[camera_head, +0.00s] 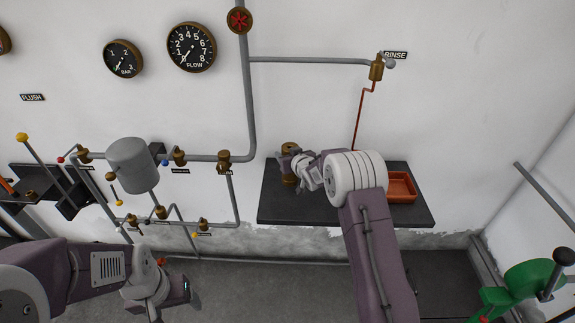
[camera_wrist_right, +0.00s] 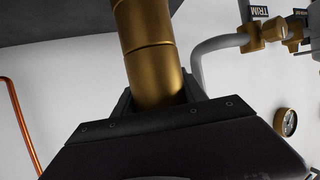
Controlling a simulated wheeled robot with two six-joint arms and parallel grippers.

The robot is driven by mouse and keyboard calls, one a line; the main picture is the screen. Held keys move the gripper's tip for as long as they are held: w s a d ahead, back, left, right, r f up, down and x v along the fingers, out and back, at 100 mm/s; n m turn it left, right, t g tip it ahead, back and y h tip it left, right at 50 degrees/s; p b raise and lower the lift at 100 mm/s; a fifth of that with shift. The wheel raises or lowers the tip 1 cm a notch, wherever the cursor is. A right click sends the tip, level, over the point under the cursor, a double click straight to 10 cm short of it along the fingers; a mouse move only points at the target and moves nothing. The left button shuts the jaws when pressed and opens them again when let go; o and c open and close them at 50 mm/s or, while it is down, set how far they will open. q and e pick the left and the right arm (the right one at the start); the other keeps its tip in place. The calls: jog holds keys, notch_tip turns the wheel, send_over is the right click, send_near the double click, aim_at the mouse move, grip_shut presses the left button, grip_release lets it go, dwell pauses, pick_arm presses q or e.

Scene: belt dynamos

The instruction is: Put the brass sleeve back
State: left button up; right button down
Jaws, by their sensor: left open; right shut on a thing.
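The brass sleeve (camera_head: 289,148) is an upright brass cylinder at the left end of the dark shelf (camera_head: 330,214). My right gripper (camera_head: 287,164) is shut around it; brass shows above and below the jaws. In the right wrist view the brass cylinder (camera_wrist_right: 153,65) rises from between the fingers (camera_wrist_right: 155,108), with a thin seam across it. I cannot tell whether the seam parts two pieces, or whether the sleeve touches the shelf. My left gripper (camera_head: 190,293) is open and empty at the lower left, over the floor.
An orange-red tray (camera_head: 402,187) sits at the shelf's right, partly behind my right arm. Grey pipes with brass valves and a grey tank (camera_head: 133,164) are on the wall to the left. A copper line (camera_head: 358,115) drops behind the shelf. A green machine (camera_head: 530,284) stands lower right.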

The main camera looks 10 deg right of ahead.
notch_tip(320, 180, down, 3)
jog(key=shift+s+f, duration=0.1)
jog(key=shift+f, duration=0.25)
jog(key=c, duration=0.6)
grip_release()
jog(key=shift+c, duration=0.2)
jog(key=shift+s+r, duration=0.15)
jog(key=shift+r, duration=0.1)
jog(key=b+v, duration=0.1)
jog(key=v, duration=1)
jog(key=shift+s, duration=0.35)
